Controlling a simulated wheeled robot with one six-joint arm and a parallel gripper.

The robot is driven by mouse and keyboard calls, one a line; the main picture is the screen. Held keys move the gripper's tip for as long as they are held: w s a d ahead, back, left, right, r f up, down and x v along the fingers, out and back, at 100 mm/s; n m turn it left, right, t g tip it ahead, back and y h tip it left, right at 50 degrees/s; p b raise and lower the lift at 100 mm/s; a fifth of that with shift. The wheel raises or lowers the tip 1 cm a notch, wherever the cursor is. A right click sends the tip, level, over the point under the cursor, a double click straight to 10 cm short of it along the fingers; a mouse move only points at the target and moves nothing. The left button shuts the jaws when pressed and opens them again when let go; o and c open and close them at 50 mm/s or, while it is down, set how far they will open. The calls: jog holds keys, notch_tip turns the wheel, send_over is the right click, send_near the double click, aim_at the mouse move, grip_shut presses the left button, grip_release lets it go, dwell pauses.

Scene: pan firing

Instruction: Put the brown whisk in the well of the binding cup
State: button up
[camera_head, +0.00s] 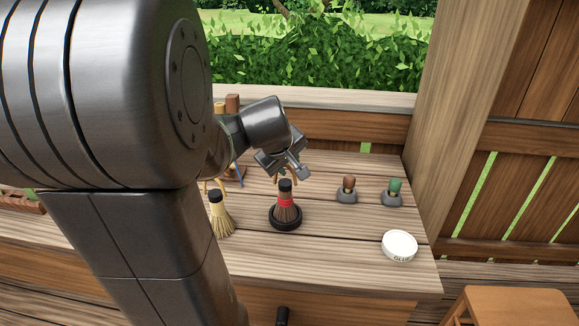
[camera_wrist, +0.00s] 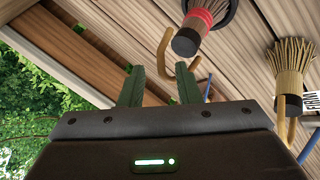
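The brown whisk (camera_head: 287,213), with a black handle and red band, stands handle up in a dark round cup (camera_head: 285,225), apparently the binding cup. Its bristle ends are hidden inside the rim. In the wrist view the whisk (camera_wrist: 200,20) shows at the top, beyond my fingertips. My gripper (camera_head: 285,172) is just behind and above the handle in the head view. Its two green fingers stand apart with nothing between them in the wrist view (camera_wrist: 159,82). I cannot tell whether a finger touches the handle.
A straw-coloured whisk (camera_head: 221,222) stands left of the cup; it also shows in the wrist view (camera_wrist: 291,60). Two small grey holders with a brown top (camera_head: 348,183) and a green top (camera_head: 394,185) stand right. A white glue tin (camera_head: 399,245) is near the front right edge.

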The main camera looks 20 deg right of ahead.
jog(key=v, duration=0.9)
jog(key=shift+w+f, duration=0.1)
dwell(2.1)
